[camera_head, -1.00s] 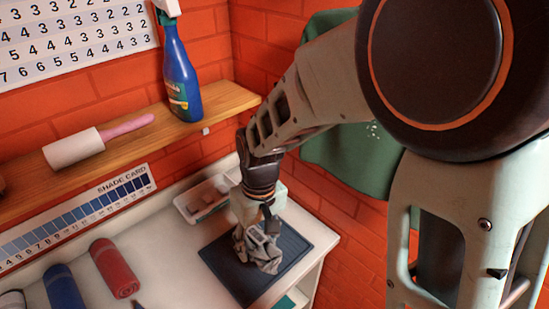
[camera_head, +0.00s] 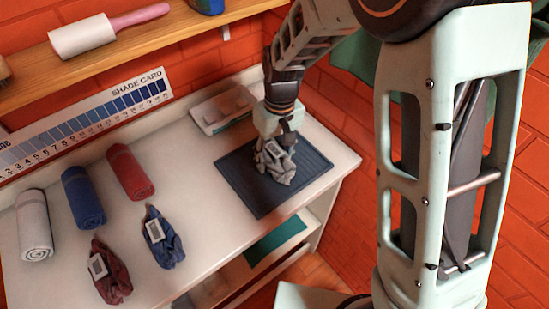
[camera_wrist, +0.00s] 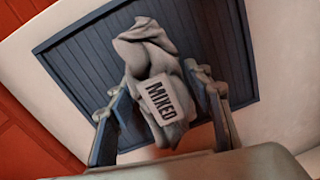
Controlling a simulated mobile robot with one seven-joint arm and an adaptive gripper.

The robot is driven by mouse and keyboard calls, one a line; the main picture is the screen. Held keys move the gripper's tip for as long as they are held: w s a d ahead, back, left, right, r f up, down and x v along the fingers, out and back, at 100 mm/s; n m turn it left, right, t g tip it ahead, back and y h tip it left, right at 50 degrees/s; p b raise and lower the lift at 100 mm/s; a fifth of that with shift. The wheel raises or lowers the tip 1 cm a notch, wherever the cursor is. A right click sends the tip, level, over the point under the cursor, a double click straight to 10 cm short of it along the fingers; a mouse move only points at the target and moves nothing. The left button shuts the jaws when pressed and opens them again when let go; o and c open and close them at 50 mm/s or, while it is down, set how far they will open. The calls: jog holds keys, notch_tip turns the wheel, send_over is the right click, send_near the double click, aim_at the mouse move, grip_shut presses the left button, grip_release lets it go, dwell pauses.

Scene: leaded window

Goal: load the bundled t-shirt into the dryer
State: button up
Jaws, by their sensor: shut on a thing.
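A grey bundled cloth (camera_head: 279,172) with a small light tag is at my gripper (camera_head: 275,150), over the dark ribbed mat (camera_head: 308,178) on the white counter. In the wrist view the grey bundle (camera_wrist: 148,50) stands between the two fingers of my gripper (camera_wrist: 158,95), which are shut on it, and its tag reads MIXED. I cannot tell whether the bundle still touches the mat. A maroon bundle (camera_head: 111,280) and a blue bundle (camera_head: 163,247), both tagged, lie at the counter's front left. No dryer shows in these frames.
Rolled grey (camera_head: 34,225), blue (camera_head: 83,198) and red (camera_head: 130,172) cloths lie behind the loose bundles. A pale tray (camera_head: 222,108) stands behind the mat by the wall. A shelf under the counter holds something green (camera_head: 275,241).

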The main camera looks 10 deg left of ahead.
jog(key=shift+f, duration=0.15)
jog(key=o, duration=1.4)
